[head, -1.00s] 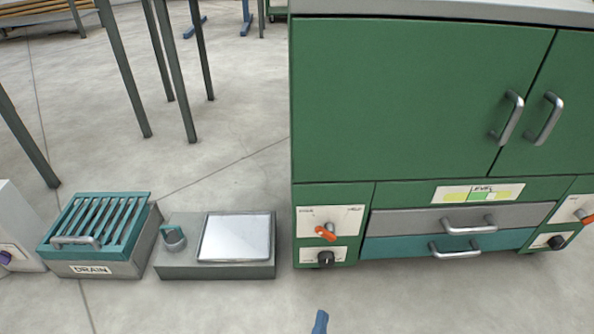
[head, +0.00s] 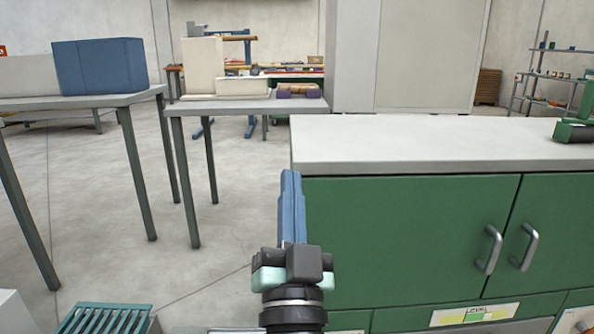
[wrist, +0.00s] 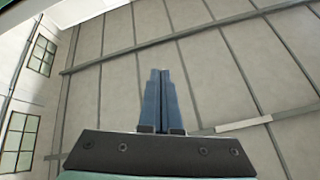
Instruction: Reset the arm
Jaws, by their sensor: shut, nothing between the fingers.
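My gripper (head: 291,180) points up in the head view, at the left front corner of the green cabinet (head: 400,240). Its two blue fingers are together with nothing between them. In the wrist view my gripper (wrist: 160,75) also shows shut, with the wall or ceiling panels (wrist: 110,45) behind its fingers. The gripper hides part of the cabinet's left edge.
The cabinet has a pale top (head: 440,150) with a green device (head: 575,130) at its right. Grey tables (head: 245,106) stand behind to the left, one with a blue box (head: 100,66). A teal drain grate (head: 105,318) is at lower left. Open floor lies between.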

